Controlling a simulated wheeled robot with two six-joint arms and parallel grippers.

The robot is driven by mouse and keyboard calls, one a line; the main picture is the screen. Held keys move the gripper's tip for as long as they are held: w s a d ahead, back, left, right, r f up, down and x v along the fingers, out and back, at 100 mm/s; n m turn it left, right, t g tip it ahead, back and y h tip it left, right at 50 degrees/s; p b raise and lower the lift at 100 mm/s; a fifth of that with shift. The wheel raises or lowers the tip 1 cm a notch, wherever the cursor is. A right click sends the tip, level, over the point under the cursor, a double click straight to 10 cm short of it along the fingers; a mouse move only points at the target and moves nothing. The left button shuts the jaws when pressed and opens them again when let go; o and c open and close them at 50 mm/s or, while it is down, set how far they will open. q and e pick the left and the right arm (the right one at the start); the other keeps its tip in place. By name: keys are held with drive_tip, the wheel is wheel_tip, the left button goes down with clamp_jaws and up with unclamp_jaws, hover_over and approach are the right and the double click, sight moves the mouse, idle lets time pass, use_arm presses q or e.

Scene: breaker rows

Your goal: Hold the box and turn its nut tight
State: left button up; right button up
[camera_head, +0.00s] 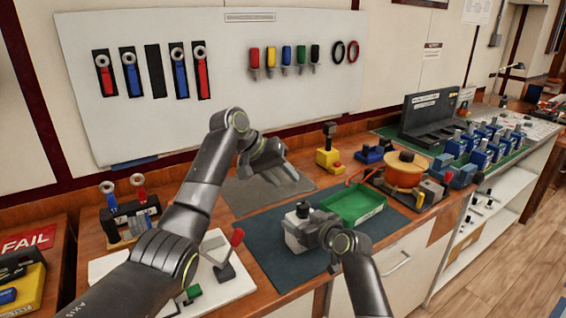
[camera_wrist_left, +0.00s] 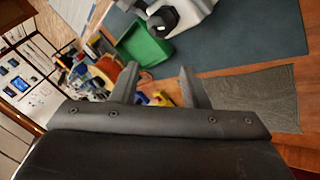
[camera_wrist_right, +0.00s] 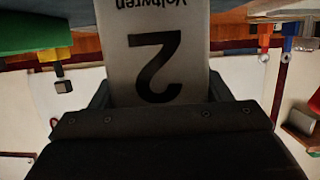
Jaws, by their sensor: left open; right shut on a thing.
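A white box (camera_head: 296,238) stands on the dark blue mat (camera_head: 262,250), with a dark nut or knob (camera_head: 303,209) on its top. In the right wrist view the box (camera_wrist_right: 155,50) shows a large "2" and upside-down lettering. My right gripper (camera_wrist_right: 158,95) is shut on it. My left gripper (camera_head: 288,172) is open and empty, above and behind the box over the grey mat (camera_head: 240,196). The left wrist view shows the box (camera_wrist_left: 203,10) and its black top part (camera_wrist_left: 162,20) beyond the left fingers, apart from them.
A green tray (camera_head: 355,204) stands right of the box. An orange pot (camera_head: 404,170) and a yellow block (camera_head: 328,158) stand behind. A white board with a red-handled lever (camera_head: 236,240) lies at the left. A tool panel (camera_head: 210,85) hangs on the wall.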

use_arm(q)
drive_tip(key=shift+s+d+r+m+g+y, duration=0.15)
drive_tip(key=shift+r+m+g+y, duration=0.45)
drive_tip(key=shift+m, duration=1.75)
drive_tip(key=shift+s+d+r+m+g+y, duration=0.2)
drive_tip(key=shift+r+m, duration=0.75)
drive_tip(key=shift+m, duration=1.45)
drive_tip(key=shift+s+a+r+m+g+y, duration=0.1)
drive_tip(key=shift+s+r+m+g+y, duration=0.5)
drive_tip(key=shift+m, duration=1.75)
drive_tip(key=shift+w+r, duration=0.15)
drive_tip(key=shift+w, duration=0.15)
